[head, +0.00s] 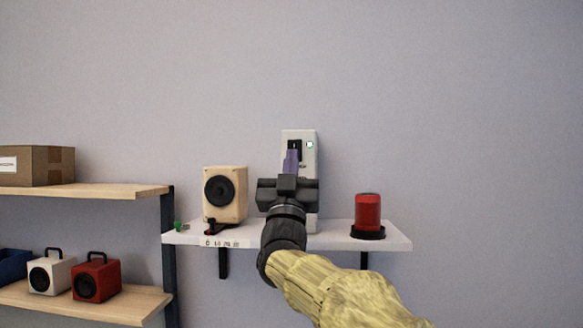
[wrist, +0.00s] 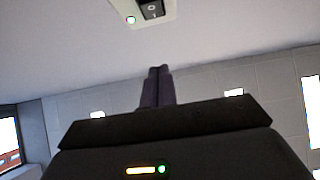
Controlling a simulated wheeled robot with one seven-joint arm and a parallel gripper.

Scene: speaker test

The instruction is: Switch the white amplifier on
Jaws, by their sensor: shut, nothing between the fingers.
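The white amplifier (head: 312,136) stands upright against the wall on a white shelf (head: 395,242). A black rocker switch (head: 294,144) is near its top, with a small pale greenish light (head: 310,145) to the right. In the wrist view the amplifier (wrist: 119,7) is cut off at the top edge, with the switch (wrist: 152,9) and the light (wrist: 130,20) visible. My gripper (head: 291,152) is shut and empty, its purple fingers just below the switch in the head view. In the wrist view its fingertips (wrist: 158,68) show apart from the switch. My gripper hides the amplifier's lower part.
A wooden speaker (head: 236,205) stands left of the amplifier and a red cylinder (head: 368,211) on a black base stands right. A small green item (head: 179,226) lies at the shelf's left end. Wooden shelves (head: 110,190) at left hold a cardboard box (head: 45,166) and small speakers. The wall above is clear.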

